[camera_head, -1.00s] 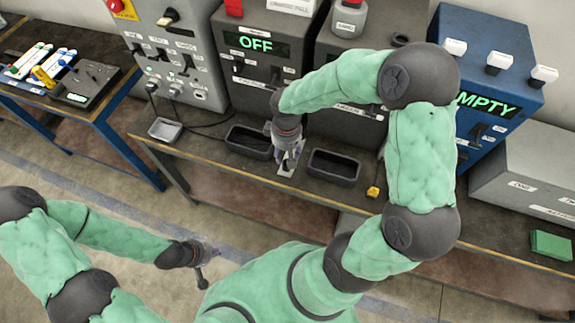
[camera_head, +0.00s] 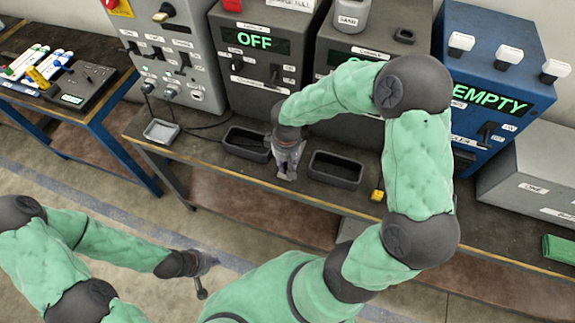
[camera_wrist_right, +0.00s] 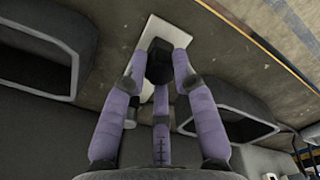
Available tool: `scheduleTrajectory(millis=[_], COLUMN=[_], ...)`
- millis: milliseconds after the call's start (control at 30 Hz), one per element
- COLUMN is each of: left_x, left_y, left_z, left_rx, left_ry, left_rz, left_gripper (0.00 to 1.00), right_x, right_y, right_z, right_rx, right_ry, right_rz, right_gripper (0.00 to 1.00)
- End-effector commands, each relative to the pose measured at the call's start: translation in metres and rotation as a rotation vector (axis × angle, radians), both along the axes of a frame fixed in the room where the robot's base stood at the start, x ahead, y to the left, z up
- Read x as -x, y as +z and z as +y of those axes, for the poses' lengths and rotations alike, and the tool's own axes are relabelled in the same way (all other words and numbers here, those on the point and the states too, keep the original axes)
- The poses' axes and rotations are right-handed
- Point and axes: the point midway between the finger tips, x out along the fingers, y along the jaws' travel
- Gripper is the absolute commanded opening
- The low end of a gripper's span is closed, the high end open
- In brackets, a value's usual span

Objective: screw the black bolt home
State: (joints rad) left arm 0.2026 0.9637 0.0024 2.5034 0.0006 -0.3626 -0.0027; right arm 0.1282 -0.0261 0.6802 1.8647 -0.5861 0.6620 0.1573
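The black bolt (camera_wrist_right: 158,62) shows its dark blocky head in the right wrist view, over a pale plate (camera_wrist_right: 150,33) on the bench. My right gripper (camera_wrist_right: 160,72) has its purple-grey fingers around the bolt head, and they look closed against it. The bolt's shank and its seat are hidden. In the head view my right gripper (camera_head: 286,172) points down at the bench between two black trays, and it covers the bolt. My left gripper (camera_head: 208,264) hangs over the floor, away from the bench; its fingers are too small to read.
A black tray (camera_head: 247,154) lies left of my right gripper and another tray (camera_head: 336,182) lies right. A yellow block (camera_head: 377,195) and a green block (camera_head: 560,249) are on the bench. Machines stand behind, with displays reading OFF (camera_head: 255,41) and EMPTY (camera_head: 490,99).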

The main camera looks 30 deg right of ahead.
Motion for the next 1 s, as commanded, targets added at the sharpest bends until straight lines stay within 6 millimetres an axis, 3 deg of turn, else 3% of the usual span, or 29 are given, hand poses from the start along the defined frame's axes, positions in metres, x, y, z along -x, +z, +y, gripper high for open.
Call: scheduleTrajectory(millis=[267, 1000], left_x=[0.0, 0.0], left_y=[-0.007, -0.045], left_z=[0.0, 0.0], left_rx=[0.0, 0.0], left_ry=[0.0, 0.0], left_rz=[0.0, 0.0], left_gripper=[0.0, 0.0], right_x=[0.0, 0.0], right_y=[-0.002, -0.003], right_z=[0.0, 0.0], right_rx=[0.0, 0.0], right_ry=[-0.062, -0.648], right_rz=[0.0, 0.0], right_gripper=[0.0, 0.0])
